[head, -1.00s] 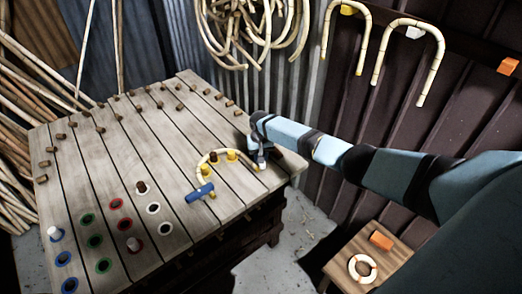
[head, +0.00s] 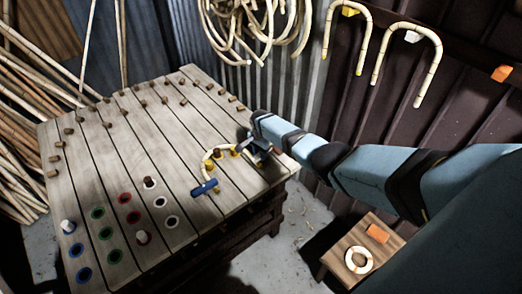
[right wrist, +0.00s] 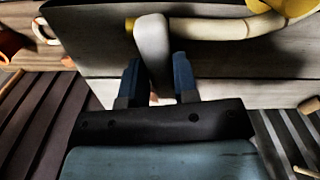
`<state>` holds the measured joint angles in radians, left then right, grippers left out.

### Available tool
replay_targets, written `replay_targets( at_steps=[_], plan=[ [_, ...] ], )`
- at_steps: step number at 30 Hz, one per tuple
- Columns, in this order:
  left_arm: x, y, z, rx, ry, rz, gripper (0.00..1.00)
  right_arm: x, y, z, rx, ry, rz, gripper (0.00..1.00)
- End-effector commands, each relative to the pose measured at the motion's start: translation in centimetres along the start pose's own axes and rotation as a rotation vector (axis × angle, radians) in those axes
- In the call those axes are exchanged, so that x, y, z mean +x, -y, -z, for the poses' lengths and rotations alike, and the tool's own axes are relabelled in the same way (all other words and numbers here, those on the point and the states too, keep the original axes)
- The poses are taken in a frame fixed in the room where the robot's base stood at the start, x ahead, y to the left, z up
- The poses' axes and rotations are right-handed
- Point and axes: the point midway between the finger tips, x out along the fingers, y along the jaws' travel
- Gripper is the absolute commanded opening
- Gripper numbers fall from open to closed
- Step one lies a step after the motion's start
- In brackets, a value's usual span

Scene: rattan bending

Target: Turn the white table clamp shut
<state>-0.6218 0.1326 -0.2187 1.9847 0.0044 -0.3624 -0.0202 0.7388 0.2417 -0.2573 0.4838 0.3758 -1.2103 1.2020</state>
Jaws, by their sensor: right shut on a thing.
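The white clamp shows in the right wrist view as a pale upright lever (right wrist: 153,45) at the table edge. Its lower part sits between the two blue fingers of my right gripper (right wrist: 159,75), which is shut on it. The lever's top touches or overlaps the yellow-tipped end of a bent rattan cane (right wrist: 200,28). In the head view my right gripper (head: 262,145) is at the right side of the table (head: 120,165), and it mostly hides the clamp. The cane curves from there to a blue T-shaped handle (head: 205,187). My left gripper is not in view.
Wooden pegs stand across the table's back and left. A small stool (head: 340,262) holds an orange block and a pale ring. Bent canes (head: 428,40) hang on the dark wall.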

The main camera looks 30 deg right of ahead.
Motion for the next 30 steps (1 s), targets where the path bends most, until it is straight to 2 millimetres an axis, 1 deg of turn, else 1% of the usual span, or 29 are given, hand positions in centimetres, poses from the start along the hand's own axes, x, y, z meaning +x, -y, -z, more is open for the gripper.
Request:
replay_targets(
  at_steps=[6, 12, 28, 29, 30],
  plan=[
    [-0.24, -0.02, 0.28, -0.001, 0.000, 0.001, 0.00, -0.18, 0.16, 0.11, 0.119, -0.001, 0.001, 0.04],
    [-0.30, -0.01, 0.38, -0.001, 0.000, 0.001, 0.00, -0.20, 0.22, 0.21, 0.180, -0.003, 0.002, 0.04],
    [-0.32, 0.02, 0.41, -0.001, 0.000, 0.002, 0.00, -0.23, 0.26, 0.28, 0.204, -0.004, 0.004, 0.04],
    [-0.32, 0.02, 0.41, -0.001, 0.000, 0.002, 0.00, -0.23, 0.26, 0.28, 0.204, -0.004, 0.004, 0.30],
    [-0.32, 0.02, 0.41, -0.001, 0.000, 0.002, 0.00, -0.23, 0.25, 0.29, 0.204, -0.004, 0.004, 0.39]
  ],
)
